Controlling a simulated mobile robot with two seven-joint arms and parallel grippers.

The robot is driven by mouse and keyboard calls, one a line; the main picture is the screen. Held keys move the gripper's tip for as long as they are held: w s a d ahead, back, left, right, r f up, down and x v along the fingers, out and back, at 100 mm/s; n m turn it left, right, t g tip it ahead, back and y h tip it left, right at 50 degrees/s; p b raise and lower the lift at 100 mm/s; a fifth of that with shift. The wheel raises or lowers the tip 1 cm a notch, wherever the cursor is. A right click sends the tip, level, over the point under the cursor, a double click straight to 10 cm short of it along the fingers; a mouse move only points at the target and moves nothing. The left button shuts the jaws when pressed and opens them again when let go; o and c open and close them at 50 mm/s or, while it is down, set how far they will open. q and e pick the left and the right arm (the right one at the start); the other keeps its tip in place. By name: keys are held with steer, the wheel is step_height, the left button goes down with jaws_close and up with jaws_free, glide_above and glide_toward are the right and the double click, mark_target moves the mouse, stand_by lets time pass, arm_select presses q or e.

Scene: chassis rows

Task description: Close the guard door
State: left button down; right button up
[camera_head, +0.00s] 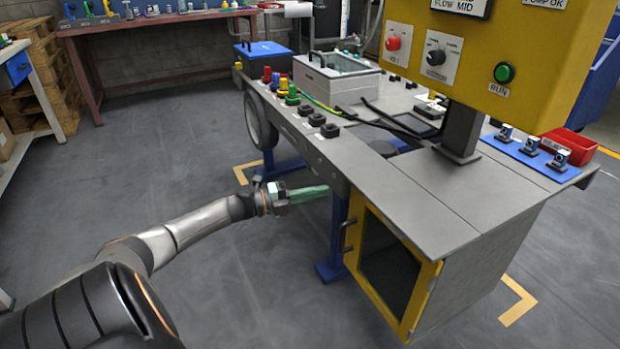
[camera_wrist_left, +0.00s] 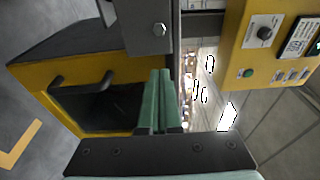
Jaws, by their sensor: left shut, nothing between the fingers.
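The guard door (camera_head: 408,325) has a yellow frame, a dark window and a black handle (camera_head: 348,235) near its left edge. It sits at the front of the grey cabinet under the bench top, close to its frame; I cannot tell whether it is fully flush. In the left wrist view the door (camera_wrist_left: 92,131) and its handle (camera_wrist_left: 80,83) lie left of the fingers. My left gripper (camera_head: 318,192) has green fingers, shut and empty, just left of the door's upper corner, apparently apart from the handle. The fingers (camera_wrist_left: 160,100) also show together in the wrist view. My right gripper is not in view.
The grey bench top (camera_head: 400,185) overhangs beside my left gripper, with a blue leg (camera_head: 336,240) below. A yellow control panel (camera_head: 490,60) stands above the cabinet. A red bin (camera_head: 570,150) is at the right. The floor (camera_head: 250,290) left of the door is clear.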

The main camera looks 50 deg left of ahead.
arm_select(q)
steer(key=s+a+b, duration=0.1)
steer(key=s+a, duration=0.4)
steer(key=a, duration=0.3)
steer(key=shift+a, duration=0.4)
